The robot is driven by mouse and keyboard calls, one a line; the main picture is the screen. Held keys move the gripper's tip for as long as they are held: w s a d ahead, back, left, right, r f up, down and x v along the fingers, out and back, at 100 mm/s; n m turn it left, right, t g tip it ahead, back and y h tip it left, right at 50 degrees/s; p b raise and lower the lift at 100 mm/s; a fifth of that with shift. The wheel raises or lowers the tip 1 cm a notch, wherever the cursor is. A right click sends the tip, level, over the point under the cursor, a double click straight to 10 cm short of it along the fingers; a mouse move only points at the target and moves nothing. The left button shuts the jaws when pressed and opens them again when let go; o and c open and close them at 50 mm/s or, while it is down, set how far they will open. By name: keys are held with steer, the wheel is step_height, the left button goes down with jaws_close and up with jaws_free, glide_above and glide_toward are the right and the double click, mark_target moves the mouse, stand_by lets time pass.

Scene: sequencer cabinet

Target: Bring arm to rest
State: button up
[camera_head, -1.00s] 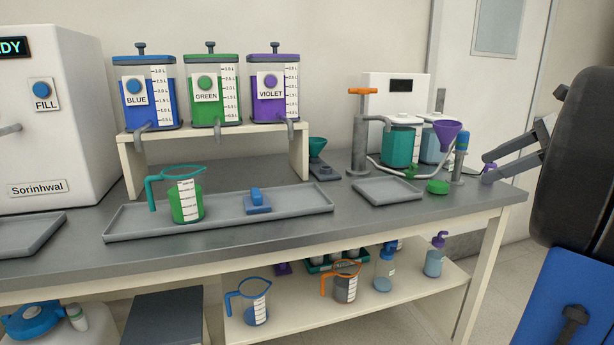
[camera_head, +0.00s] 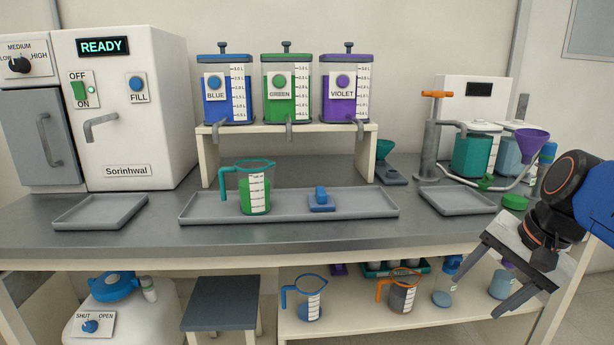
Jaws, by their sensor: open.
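My gripper (camera_head: 484,297) is at the lower right, in front of the bench's right front edge. Its two grey fingers are spread and point down and to the left, with nothing between them. My arm comes in from the right edge of the view. The gripper hides part of the lower shelf's right end and the bottles there. A jug with a teal rim and handle (camera_head: 255,194), holding green liquid, stands upright on the long grey tray (camera_head: 290,213). A blue block-like tool (camera_head: 321,200) lies on the same tray. The gripper is apart from both.
A white cabinet (camera_head: 155,120) reading READY stands at the left. Blue, green and violet tanks (camera_head: 287,90) sit on a riser. A violet funnel (camera_head: 532,142) and teal vessel (camera_head: 470,155) stand near the gripper. A grey stool (camera_head: 220,306) stands below.

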steer(key=s+a+f+n+t+h, duration=0.1)
steer(key=s+a+f+n+h, duration=0.1)
steer(key=s+a+f+n, duration=0.2)
steer(key=shift+s+f+n, duration=1.45)
steer(key=shift+f+n, duration=1.1)
steer(key=shift+n, duration=0.45)
